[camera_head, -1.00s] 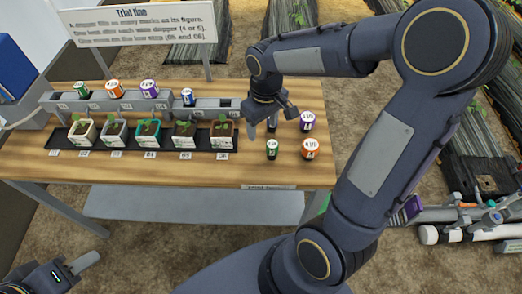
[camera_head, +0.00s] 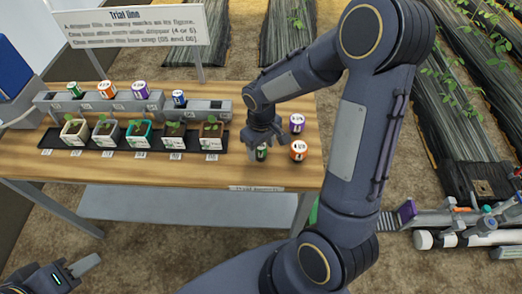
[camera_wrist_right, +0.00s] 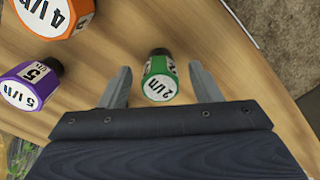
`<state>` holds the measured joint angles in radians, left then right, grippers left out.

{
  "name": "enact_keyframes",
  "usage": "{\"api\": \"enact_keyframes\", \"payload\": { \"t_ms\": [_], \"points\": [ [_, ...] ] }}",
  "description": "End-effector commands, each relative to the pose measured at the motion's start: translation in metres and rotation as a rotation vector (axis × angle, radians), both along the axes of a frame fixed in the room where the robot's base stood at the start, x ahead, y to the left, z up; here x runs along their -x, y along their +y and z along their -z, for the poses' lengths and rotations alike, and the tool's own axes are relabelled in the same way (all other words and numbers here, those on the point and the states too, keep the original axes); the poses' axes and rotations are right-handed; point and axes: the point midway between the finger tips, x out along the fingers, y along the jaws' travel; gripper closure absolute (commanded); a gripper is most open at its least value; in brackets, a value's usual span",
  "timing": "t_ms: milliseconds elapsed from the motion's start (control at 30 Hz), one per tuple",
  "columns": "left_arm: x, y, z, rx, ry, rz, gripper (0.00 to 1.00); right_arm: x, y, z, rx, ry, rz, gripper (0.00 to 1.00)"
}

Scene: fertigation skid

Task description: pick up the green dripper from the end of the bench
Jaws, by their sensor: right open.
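The green dripper (camera_head: 262,154), marked 2 l/h, stands near the right end of the wooden bench, partly hidden by my right gripper (camera_head: 265,143) in the head view. In the right wrist view the green dripper (camera_wrist_right: 159,82) lies between the two spread fingers of my right gripper (camera_wrist_right: 159,88), with a gap on each side. The right gripper is open and empty. My left gripper (camera_head: 82,265) is at the bottom left, away from the bench; its finger opening cannot be made out.
An orange dripper (camera_head: 298,150) and a purple dripper (camera_head: 297,123) stand close to the green one. A grey rack (camera_head: 130,103) with several drippers and a black tray (camera_head: 88,144) of potted seedlings occupy the bench's left and middle. The front bench top is clear.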

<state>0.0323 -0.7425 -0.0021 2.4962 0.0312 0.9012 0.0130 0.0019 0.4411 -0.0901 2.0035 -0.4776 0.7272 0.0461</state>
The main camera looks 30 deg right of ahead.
Motion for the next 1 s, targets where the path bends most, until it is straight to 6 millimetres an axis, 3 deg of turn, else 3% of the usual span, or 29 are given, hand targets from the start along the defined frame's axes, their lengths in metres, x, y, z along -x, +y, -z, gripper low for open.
{"api": "enact_keyframes", "payload": {
  "t_ms": [33,367,733,933,1000],
  "points": [
    [0.000,0.000,0.000,0.000,0.000,0.000,0.64,0.000,0.000,0.000,0.000,0.000,0.000,0.47],
    [0.000,0.000,0.000,0.000,0.000,0.000,0.64,0.000,0.000,0.000,0.000,0.000,0.000,0.90],
    [0.000,0.000,-0.001,0.000,0.000,0.000,0.64,-0.001,0.000,-0.007,0.000,-0.003,0.000,0.90],
    [0.000,0.000,-0.003,0.000,0.000,0.000,0.64,-0.001,0.000,-0.033,-0.001,-0.007,0.000,0.90],
    [0.000,0.000,-0.001,0.000,0.000,0.000,0.64,-0.003,0.011,-0.044,-0.001,-0.008,-0.005,0.90]
  ]
}}
